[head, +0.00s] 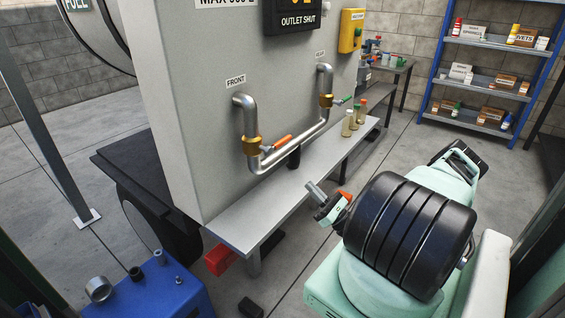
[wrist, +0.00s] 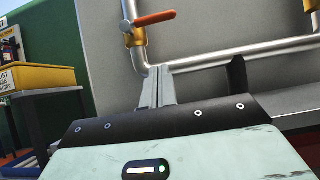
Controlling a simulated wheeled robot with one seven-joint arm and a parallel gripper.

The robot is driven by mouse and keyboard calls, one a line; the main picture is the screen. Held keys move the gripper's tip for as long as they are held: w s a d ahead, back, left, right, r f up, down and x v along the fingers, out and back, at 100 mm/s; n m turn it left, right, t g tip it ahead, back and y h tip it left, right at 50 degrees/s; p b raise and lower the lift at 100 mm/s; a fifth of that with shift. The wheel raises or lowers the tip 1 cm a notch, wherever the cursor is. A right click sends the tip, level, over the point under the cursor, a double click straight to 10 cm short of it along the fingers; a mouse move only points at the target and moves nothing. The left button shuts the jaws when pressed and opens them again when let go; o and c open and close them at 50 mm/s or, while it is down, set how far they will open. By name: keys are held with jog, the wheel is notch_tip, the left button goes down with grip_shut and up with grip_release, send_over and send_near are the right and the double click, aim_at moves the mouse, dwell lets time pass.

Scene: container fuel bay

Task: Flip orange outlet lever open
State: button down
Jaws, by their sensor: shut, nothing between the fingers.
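The orange lever (head: 283,141) is on the brass valve (head: 251,147) of the pipe labelled FRONT. It sticks out sideways to the right, across the pipe's line. In the wrist view the orange lever (wrist: 154,19) is at the top, pointing right and slightly up from its valve (wrist: 134,38). My gripper (head: 312,187) is shut and empty, below and right of the lever in the head view and apart from it. In the wrist view my fingertips (wrist: 158,70) are together, below the lever in the picture. A black display (head: 293,20) reads OUTLET SHUT.
A green lever (head: 342,100) is on the REAR pipe's valve (head: 326,101). The pipes rise beside the grey tank wall (head: 190,110). A grey ledge (head: 235,218) below holds several small bottles (head: 354,117). A yellow box (head: 350,30) is on the wall.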

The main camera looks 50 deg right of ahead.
aim_at(280, 143)
dwell(0.3)
jog(key=s+d+r+p+x, duration=0.1)
jog(key=r+x, duration=0.1)
jog(key=x, duration=1.1)
jog(key=shift+s+a+p, duration=0.3)
jog(key=shift+a+p, duration=0.1)
